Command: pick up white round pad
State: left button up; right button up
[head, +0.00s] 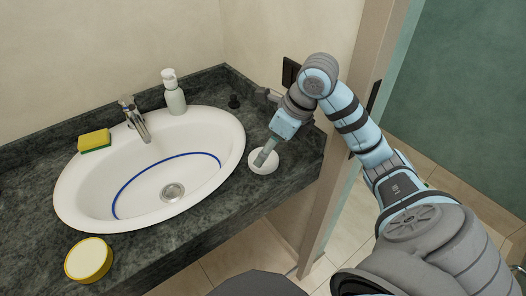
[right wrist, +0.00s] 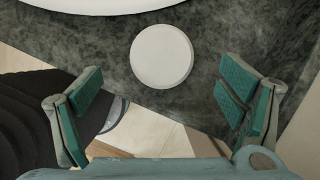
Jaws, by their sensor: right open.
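The white round pad (head: 263,167) lies on the dark stone counter, to the right of the sink and near the counter's front edge. In the right wrist view the white round pad (right wrist: 161,57) is a plain flat disc, fully visible. My right gripper (head: 265,156) hangs above it and covers part of it in the head view. In the right wrist view my right gripper (right wrist: 160,103) has its two green-padded fingers wide apart with nothing between them. The pad sits above the gap between them in that picture, apart from both. My left gripper is not in view.
The white oval sink (head: 210,135) with a chrome tap (head: 135,120) is left of the pad. A soap dispenser (head: 173,92), a sponge (head: 94,140), a small dark object (head: 234,101) and a yellow round tin (head: 88,260) stand on the counter (head: 150,245). A door frame (head: 335,190) is close right.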

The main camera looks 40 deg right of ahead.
aim_at(271, 164)
jog(key=b+x, duration=0.2)
jog(key=x, duration=0.3)
jog(key=shift+w+d+f, duration=0.1)
jog(key=shift+f, duration=0.2)
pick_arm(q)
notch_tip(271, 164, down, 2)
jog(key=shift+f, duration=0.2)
pick_arm(e)
jog(key=shift+r, duration=0.1)
jog(key=c, duration=1)
jog(key=shift+c, duration=0.2)
